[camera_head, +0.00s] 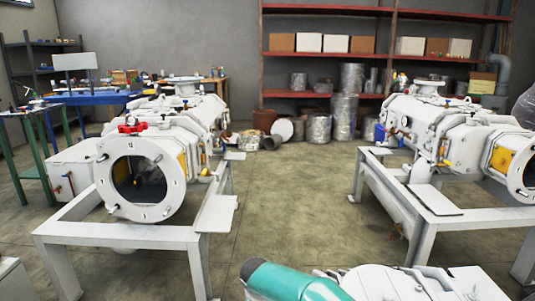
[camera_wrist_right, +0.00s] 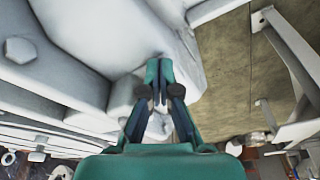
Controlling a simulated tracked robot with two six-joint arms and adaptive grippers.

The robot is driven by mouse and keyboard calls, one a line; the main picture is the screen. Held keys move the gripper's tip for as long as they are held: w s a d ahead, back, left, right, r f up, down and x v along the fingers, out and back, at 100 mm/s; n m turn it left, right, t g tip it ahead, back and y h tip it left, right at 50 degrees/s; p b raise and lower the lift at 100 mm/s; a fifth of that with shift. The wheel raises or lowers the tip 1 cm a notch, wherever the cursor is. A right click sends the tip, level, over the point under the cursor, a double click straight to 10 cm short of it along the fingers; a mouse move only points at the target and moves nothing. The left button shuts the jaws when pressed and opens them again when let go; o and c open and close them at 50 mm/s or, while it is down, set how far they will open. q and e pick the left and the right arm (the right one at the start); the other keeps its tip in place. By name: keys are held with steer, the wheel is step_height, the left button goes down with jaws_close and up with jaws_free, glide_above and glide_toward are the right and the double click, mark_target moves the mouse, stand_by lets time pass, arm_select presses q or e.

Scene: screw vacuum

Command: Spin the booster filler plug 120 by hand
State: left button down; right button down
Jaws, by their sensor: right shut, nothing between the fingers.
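My right gripper (camera_wrist_right: 159,75) shows in the right wrist view with its teal and dark fingers closed together. Nothing shows between its tips. The tips are close in front of a pale vacuum pump casing (camera_wrist_right: 95,35); I cannot tell whether they touch it. A rounded pale part (camera_wrist_right: 160,126) of the casing shows between the finger links, behind them. I cannot make out which part is the booster filler plug 120. In the head view a teal link of my arm crosses the bottom centre, beside a white pump (camera_head: 385,284). My left gripper is out of view.
Two more white pumps stand on metal frames, one at left (camera_head: 141,180) and one at right (camera_head: 460,140). A red shelf (camera_head: 330,94) with boxes and metal drums is at the back. Open concrete floor (camera_head: 290,205) lies between the frames.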

steer(key=shift+d+b, duration=0.2)
steer(key=shift+b, duration=0.1)
steer(key=shift+s+a, duration=0.2)
steer(key=shift+s, duration=0.05)
steer(key=shift+w+d+p+v, duration=0.15)
steer(key=shift+p+v, duration=0.45)
steer(key=shift+v, duration=0.4)
steer(key=shift+w+p+v, duration=0.2)
steer(key=shift+p+v, duration=0.45)
steer(key=shift+v, duration=0.35)
steer(key=shift+w+d+p+v, duration=0.15)
steer(key=shift+p+v, duration=0.45)
steer(key=shift+v, duration=0.4)
steer(key=shift+r, duration=0.1)
